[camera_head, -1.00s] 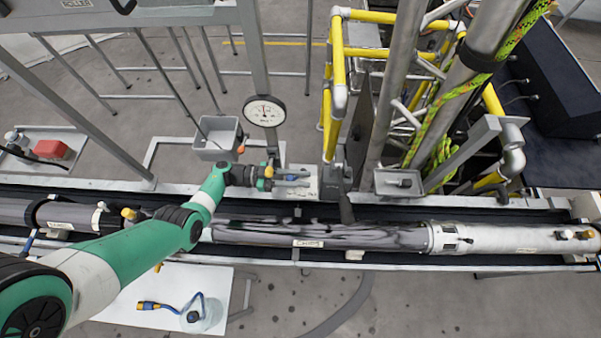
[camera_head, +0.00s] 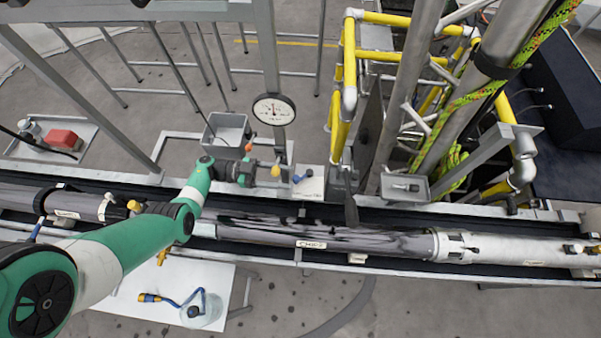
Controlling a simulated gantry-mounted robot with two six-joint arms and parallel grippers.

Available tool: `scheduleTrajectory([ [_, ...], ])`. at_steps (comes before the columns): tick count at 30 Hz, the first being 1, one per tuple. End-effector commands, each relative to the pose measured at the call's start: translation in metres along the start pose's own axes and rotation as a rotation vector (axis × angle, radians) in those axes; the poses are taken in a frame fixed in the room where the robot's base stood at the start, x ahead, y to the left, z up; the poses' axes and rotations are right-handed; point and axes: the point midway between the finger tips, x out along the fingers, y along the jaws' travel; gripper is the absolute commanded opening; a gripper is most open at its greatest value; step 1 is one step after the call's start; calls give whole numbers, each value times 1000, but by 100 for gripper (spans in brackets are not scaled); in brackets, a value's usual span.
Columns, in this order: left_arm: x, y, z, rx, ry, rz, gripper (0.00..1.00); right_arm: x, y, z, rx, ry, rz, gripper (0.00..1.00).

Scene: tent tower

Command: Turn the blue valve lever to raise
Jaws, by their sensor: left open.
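A small blue lever (camera_head: 303,176) shows on the pale plate (camera_head: 312,188) below the round dial gauge, at the middle of the picture. My left gripper (camera_head: 257,174) is left of the blue lever and apart from it, with a small gap between them. It is open and holds nothing that I can see. Its fingers are small and partly hidden among the fittings there. An orange-tipped fitting (camera_head: 276,170) sits between the gripper and the blue lever. My right gripper is not in view.
The dial gauge (camera_head: 273,109) hangs on a grey post above the gripper. A grey open box (camera_head: 228,130) stands just behind it. The grey pipe (camera_head: 330,238) runs across in front. Yellow railings (camera_head: 349,75) and a dark upright lever (camera_head: 349,207) stand to the right.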

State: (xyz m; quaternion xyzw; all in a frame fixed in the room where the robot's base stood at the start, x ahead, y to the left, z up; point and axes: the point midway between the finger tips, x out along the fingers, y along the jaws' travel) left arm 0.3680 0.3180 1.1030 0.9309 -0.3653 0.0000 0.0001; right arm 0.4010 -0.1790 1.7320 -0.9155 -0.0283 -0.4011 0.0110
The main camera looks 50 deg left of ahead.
Motion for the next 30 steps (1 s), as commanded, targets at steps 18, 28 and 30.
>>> scheduleTrajectory([
  [18, -46, 0, 0, 0, -1, 1, 58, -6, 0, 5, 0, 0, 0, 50],
  [28, -45, 0, 0, 0, -1, 1, 58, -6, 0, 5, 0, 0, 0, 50],
  [30, -46, 0, 0, 0, -1, 1, 58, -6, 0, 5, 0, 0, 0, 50],
])
